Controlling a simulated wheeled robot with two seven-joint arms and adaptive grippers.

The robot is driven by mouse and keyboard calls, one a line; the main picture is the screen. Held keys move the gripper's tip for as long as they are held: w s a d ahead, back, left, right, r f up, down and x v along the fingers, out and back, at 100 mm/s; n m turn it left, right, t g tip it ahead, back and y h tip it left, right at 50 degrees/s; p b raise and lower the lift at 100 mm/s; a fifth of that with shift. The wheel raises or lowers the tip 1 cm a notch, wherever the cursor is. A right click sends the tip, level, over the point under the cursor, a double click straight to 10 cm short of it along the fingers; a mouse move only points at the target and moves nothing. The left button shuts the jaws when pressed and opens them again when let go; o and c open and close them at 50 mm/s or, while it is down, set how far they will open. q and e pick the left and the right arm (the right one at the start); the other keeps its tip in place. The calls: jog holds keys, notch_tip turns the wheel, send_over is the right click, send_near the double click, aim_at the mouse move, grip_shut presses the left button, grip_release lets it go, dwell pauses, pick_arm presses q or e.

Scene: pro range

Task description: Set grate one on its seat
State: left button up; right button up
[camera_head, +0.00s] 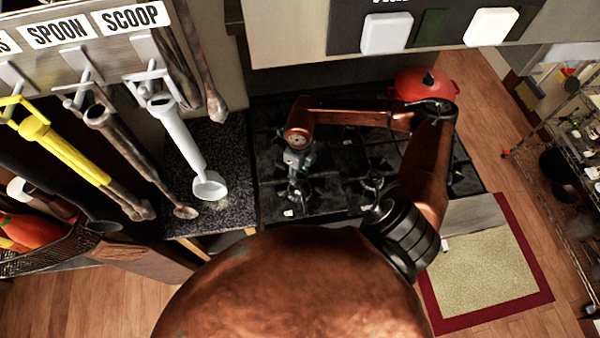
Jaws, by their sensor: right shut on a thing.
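My right arm reaches over the black stove top (270,130), and my right gripper (294,172) points down at its left part. The gripper is shut on a dark grate (300,197), which is hard to make out against the black stove. I cannot tell whether this grate touches its seat or hangs just above it. Other dark burner parts (372,187) show to the right, partly behind my arm. My left gripper is out of view.
A red lidded pot (425,86) stands at the stove's back right. A speckled counter (222,160) lies left of the stove. Utensils, including a white ladle (190,145) and a yellow-handled tool (62,152), hang above it from a labelled rack (65,45). A hood panel (290,35) overhangs the back.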

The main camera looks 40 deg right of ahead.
jog(key=shift+f+b, duration=3.2)
jog(key=shift+f, duration=0.75)
jog(key=shift+f+b, duration=0.2)
jog(key=shift+b, duration=0.1)
jog(key=o, duration=1.2)
notch_tip(320, 180, up, 12)
